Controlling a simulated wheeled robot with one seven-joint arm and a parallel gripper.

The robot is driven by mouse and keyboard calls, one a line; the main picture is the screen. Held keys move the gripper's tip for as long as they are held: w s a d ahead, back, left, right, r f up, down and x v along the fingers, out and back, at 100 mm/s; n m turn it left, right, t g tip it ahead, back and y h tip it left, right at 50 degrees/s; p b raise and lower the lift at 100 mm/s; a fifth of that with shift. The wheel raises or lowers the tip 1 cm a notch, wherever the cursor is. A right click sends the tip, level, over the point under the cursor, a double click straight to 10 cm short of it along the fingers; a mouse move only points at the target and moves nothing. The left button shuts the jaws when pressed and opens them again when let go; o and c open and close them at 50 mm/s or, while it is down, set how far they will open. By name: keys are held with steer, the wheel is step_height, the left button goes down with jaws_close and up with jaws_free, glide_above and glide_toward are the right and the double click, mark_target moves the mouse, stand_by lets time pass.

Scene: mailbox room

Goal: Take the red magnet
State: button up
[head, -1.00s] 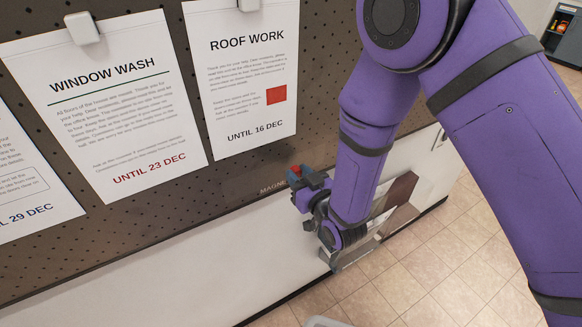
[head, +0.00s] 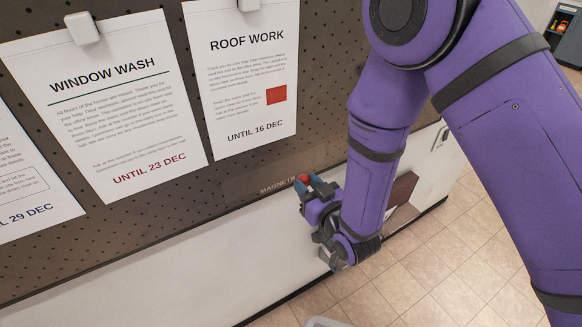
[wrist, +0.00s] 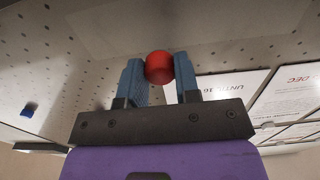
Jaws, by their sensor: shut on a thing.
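The red magnet (wrist: 159,67) is a small round piece held between the two blue fingertips of my gripper (wrist: 160,72) in the wrist view. In the head view my gripper (head: 310,186) is just in front of the lower part of the board, by the strip lettered "MAGNE...", and the red magnet (head: 304,178) shows at its tips. My gripper is shut on the magnet. I cannot tell whether the magnet still touches the board surface.
The dark perforated board (head: 150,218) carries paper notices, among them "WINDOW WASH" (head: 115,130) and "ROOF WORK" (head: 245,110), under white clips. A blue piece (wrist: 29,109) sits on the board in the wrist view. Tiled floor (head: 410,285) lies open at lower right.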

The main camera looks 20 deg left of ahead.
steer(key=shift+v, duration=2.15)
